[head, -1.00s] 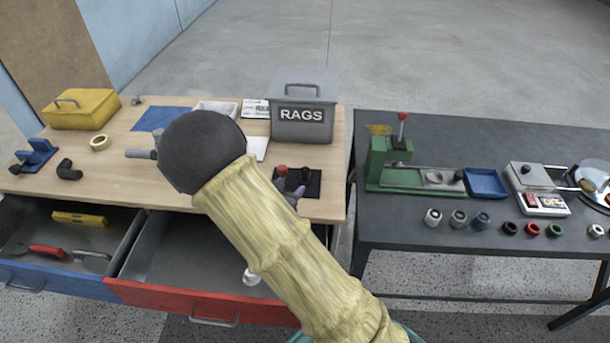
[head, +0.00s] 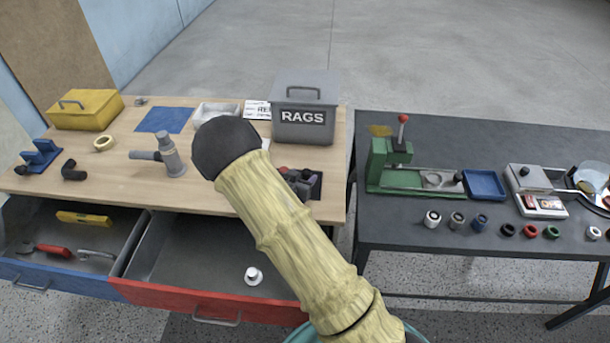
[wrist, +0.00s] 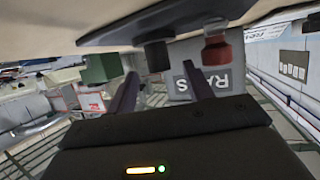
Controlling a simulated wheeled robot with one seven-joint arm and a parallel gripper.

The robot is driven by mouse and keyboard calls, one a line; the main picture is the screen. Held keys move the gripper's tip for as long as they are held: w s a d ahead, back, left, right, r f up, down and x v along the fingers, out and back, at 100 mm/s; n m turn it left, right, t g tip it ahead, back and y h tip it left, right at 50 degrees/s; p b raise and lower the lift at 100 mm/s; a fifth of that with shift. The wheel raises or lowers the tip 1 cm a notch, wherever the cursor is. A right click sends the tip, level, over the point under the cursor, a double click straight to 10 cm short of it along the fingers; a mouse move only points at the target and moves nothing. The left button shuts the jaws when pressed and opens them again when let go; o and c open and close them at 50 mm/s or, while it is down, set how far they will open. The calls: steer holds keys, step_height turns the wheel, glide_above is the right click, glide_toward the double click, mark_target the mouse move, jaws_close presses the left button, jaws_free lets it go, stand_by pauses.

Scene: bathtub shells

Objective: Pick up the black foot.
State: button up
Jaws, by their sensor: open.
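The black foot looks to be the short dark cylinder (wrist: 157,55) on a dark plate (wrist: 110,36) in the wrist view, which is upside down. A red-topped piece (wrist: 217,48) stands beside it on the same plate. My gripper (wrist: 160,70) is open and empty, its two fingers pointing toward the plate, with the black cylinder showing between and just beyond the tips. I cannot tell if they touch it. In the head view, the dark mat (head: 316,186) is at the bench's front right, and my arm hides most of my gripper and the pieces there.
The grey RAGS box (head: 303,125) stands close behind the mat. A grey upright fitting (head: 172,157) stands to the left. Two drawers are open below; the red-fronted one (head: 215,300) holds a white part (head: 253,276). A dark table (head: 420,200) with a green press is at right.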

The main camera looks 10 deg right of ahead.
steer(key=shift+x, duration=1)
steer(key=c, duration=1.1)
steer(key=shift+r, duration=0.1)
step_height(320, 180, up, 10)
steer(key=shift+f+b, duration=0.1)
steer(key=shift+b, duration=0.4)
